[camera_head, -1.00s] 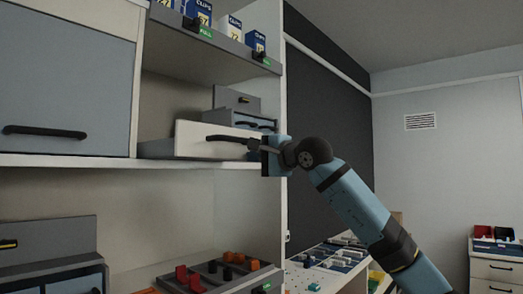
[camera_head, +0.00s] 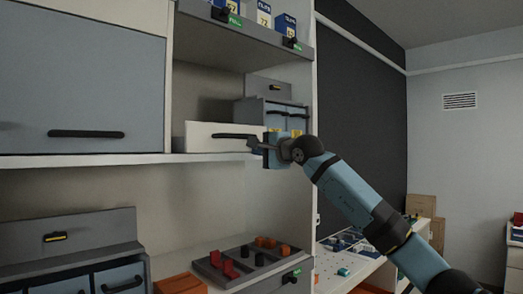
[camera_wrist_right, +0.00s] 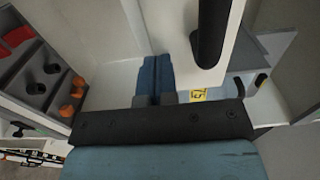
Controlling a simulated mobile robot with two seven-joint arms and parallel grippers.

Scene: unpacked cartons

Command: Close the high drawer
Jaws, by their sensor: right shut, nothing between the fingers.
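The high drawer has a white front (camera_head: 200,143) with a long black handle (camera_head: 232,136). It sits on the upper shelf in the head view, and a short stretch of its side shows at the left. My right gripper (camera_head: 252,143) is at the right part of the front, by the handle's right end. Its fingers are shut with nothing between them. In the right wrist view, the shut blue fingers (camera_wrist_right: 155,75) are close to the white drawer front (camera_wrist_right: 172,22), beside the black handle (camera_wrist_right: 210,32). Contact cannot be told. My left gripper is out of view.
A small grey cabinet (camera_head: 270,88) stands behind the drawer. A shelf above holds blue and white clip boxes (camera_head: 285,25). A large grey-blue door (camera_head: 80,80) is at the left. Below are a grey tray (camera_head: 240,278) with red and orange pieces and another drawer unit (camera_head: 75,232).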

